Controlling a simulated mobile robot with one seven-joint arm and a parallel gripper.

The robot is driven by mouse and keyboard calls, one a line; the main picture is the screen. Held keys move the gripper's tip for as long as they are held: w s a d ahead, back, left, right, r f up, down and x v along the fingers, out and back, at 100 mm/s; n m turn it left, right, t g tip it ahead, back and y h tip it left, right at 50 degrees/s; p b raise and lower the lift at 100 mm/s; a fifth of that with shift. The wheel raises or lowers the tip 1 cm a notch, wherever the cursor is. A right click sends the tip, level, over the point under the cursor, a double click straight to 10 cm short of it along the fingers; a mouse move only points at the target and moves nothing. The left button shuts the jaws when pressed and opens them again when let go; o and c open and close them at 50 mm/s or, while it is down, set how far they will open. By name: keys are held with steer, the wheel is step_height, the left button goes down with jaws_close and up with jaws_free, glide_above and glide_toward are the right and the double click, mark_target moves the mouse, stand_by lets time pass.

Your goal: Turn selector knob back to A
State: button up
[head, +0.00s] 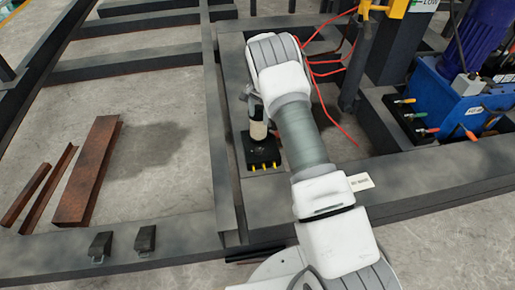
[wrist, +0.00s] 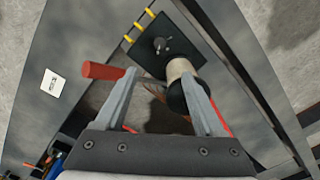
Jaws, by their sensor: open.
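A black box (head: 262,152) with yellow marks along its near edge sits on the dark frame in the head view. In the wrist view its black face (wrist: 188,28) shows at the top, with the yellow marks at its left edge. A small grey knob-like piece (wrist: 162,45) is on that face; its letters and setting are not readable. A beige and black cylinder (wrist: 181,84) stands close to the right finger, also seen in the head view (head: 258,130). My gripper (wrist: 159,73) is open, its fingertips below the grey piece in the picture. Contact cannot be told.
A red cylindrical handle (wrist: 103,71) is beside the left finger. Red cables (head: 325,75) run behind my arm. A blue machine (head: 445,97) stands at the right, and rusty steel pieces (head: 88,172) lie on the floor at the left. Dark beams surround the box.

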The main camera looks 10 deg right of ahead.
mark_target(258, 149)
step_height(258, 149, down, 19)
steer(key=b, duration=0.5)
steer(key=shift+w+f+b, duration=0.1)
steer(key=shift+b, duration=0.3)
jaws_close()
